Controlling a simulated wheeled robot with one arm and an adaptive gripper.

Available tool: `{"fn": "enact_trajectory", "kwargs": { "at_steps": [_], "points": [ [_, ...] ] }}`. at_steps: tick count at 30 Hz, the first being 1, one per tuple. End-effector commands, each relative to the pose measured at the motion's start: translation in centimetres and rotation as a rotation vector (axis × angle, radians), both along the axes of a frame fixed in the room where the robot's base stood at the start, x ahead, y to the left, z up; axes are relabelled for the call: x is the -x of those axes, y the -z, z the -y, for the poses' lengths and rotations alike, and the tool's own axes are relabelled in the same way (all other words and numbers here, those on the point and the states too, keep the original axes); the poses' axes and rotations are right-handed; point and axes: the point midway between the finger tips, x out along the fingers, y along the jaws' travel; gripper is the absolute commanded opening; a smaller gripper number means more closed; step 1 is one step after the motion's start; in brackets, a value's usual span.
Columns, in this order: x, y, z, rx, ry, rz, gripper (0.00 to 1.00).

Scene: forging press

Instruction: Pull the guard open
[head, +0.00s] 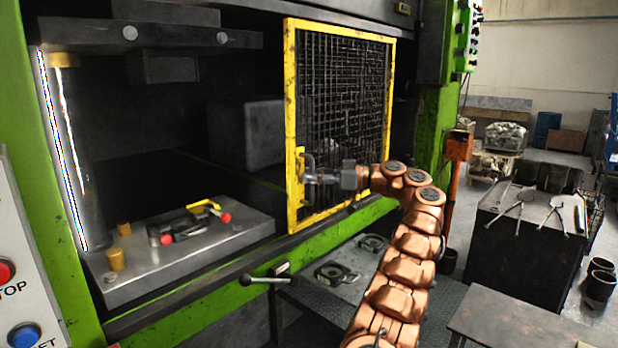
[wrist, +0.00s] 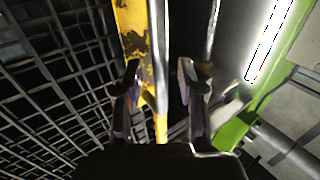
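The guard (head: 290,95) is a yellow-framed black mesh panel. In the head view it stands over the right part of the press opening; the left part is uncovered. A yellow handle (head: 303,163) sits on the left upright of its frame. My gripper (head: 312,178) is at this handle, level with it. In the wrist view the two fingers (wrist: 158,85) are spread apart. The guard's worn yellow upright (wrist: 132,35) and a thin vertical bar, apparently the handle, show between them. I see gaps beside the bar, so no grip shows. The fingertips are small and partly hidden in the head view.
The press bed (head: 190,250) carries a die with a yellow-and-red clamp piece. A tool table (head: 530,235) with tongs stands right. A control box with red and blue buttons is at lower left.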

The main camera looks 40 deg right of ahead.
Motion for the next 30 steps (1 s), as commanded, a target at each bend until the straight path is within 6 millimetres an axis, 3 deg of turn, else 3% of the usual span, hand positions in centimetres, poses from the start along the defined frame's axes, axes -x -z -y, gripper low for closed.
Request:
{"fn": "enact_trajectory", "kwargs": {
  "at_steps": [5, 18, 30],
  "points": [
    [0.2, 0.0, 0.2, 0.001, 0.000, -0.001, 0.39],
    [3.5, 0.0, 3.4, 0.001, 0.005, 0.001, 0.39],
    [5.3, 0.1, 5.1, 0.001, 0.003, -0.001, 0.39]
  ]
}}
